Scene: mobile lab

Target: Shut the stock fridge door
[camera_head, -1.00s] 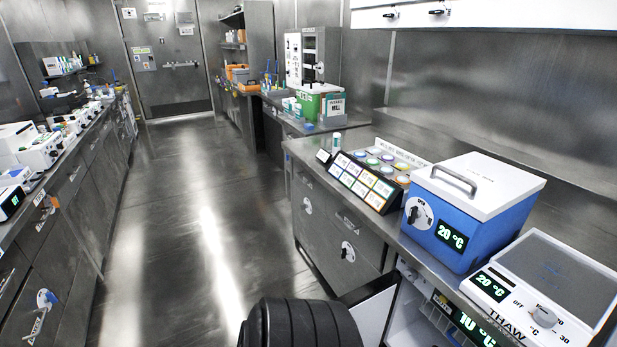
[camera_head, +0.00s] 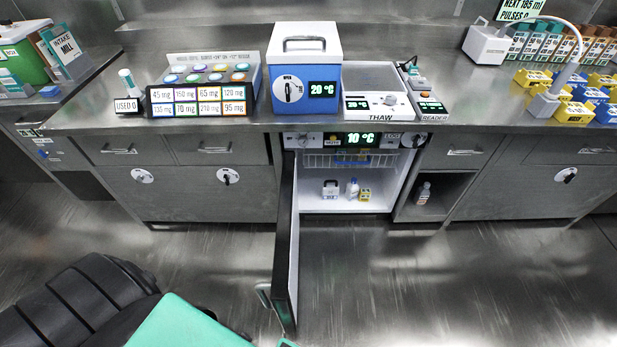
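The stock fridge (camera_head: 398,195) is built in under the counter, with a lit 10 °C display (camera_head: 361,139) above it. Its door (camera_head: 287,240) is hinged on the left and stands wide open, sticking straight out into the aisle, seen nearly edge-on. The door's handle (camera_head: 264,294) is on its left, outer face near the free end. Inside are a wire basket, a small white box, a bottle and a yellow item. My black and teal arm parts fill the lower left, near the door's outer face.
A blue 20 °C box (camera_head: 303,88), a thaw plate (camera_head: 378,108) and a rack of labelled lids (camera_head: 200,100) stand on the counter. An open cubby (camera_head: 428,195) with a bottle is right of the fridge. The floor right of the door is clear.

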